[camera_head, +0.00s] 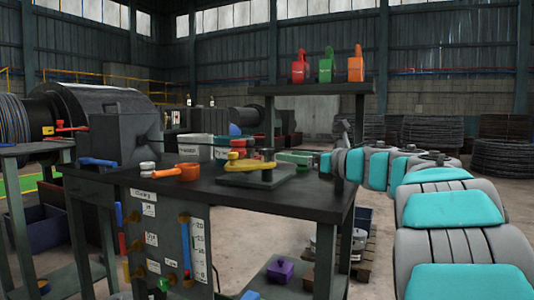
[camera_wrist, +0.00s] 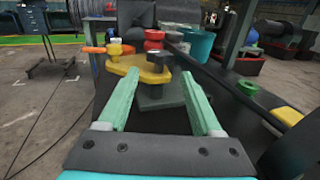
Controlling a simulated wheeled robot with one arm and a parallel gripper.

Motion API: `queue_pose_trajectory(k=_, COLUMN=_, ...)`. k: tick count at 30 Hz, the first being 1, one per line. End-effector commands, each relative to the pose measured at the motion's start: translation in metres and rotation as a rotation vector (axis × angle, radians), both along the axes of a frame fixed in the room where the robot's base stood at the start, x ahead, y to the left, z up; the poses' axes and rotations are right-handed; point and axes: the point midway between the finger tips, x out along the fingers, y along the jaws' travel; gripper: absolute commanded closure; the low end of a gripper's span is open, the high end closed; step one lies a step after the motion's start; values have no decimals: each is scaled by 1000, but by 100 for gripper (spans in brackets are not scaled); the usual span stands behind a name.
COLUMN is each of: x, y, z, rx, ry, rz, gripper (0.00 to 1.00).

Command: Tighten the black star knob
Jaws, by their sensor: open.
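The black star knob (camera_head: 266,153) sits on top of a yellow clamp plate (camera_head: 250,166) on the dark bench. A grey base plate (camera_wrist: 160,96) under the clamp shows between the fingers. Whether the knob is tight cannot be told.
A shelf (camera_head: 312,89) behind holds red, green and orange items. Air around the knob's near side looks clear.

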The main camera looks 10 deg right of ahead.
Motion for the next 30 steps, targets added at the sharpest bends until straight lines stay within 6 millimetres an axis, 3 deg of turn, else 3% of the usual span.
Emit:
queue_pose_trajectory(k=12, x=48, y=36, z=1, rx=0, ry=0, rz=4, gripper=34)
queue_pose_trajectory(k=24, x=55, y=42, z=0, rx=1, ry=-1, rz=1, gripper=34)
queue_pose_trajectory(k=30, x=55, y=41, z=0, rx=1, ry=-1, rz=1, gripper=54)
